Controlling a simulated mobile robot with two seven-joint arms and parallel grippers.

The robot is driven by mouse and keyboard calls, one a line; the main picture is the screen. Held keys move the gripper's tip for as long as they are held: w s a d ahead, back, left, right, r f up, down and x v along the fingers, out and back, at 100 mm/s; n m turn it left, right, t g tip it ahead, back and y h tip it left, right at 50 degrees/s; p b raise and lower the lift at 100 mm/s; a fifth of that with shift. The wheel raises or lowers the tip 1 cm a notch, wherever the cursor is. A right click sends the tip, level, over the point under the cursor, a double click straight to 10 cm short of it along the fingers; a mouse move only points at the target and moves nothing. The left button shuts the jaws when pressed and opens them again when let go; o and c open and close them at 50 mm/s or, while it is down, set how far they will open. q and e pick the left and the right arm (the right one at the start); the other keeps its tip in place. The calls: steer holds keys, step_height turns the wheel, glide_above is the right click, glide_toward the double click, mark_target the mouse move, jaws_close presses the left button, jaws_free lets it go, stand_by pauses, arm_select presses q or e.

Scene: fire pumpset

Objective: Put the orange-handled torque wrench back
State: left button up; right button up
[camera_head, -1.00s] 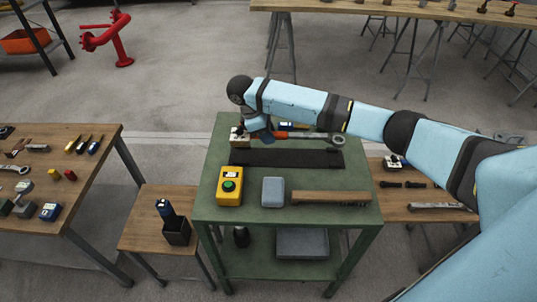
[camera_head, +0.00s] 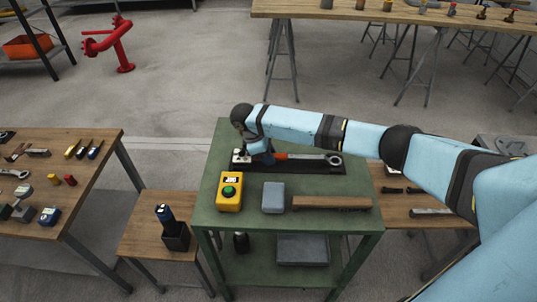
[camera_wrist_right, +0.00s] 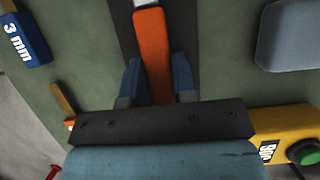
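The torque wrench has an orange handle (camera_head: 281,156) and a steel shaft with a ring head (camera_head: 334,160) pointing right. It lies along the black strip (camera_head: 319,170) on the green cart; I cannot tell whether it rests on it or is held just above. My left gripper is out of view.
A small block (camera_head: 241,159) is by the gripper. Side tables with tools flank the cart.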

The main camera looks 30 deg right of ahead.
steer(key=o, duration=0.3)
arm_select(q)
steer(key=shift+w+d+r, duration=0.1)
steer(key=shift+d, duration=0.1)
arm_select(e)
steer(key=shift+o, duration=0.5)
steer(key=shift+r, duration=0.15)
arm_select(q)
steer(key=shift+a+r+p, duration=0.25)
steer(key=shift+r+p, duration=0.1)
steer(key=shift+p, duration=0.55)
arm_select(e)
steer(key=v, duration=1.2)
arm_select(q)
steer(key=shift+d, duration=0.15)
arm_select(e)
steer(key=shift+w, duration=0.1)
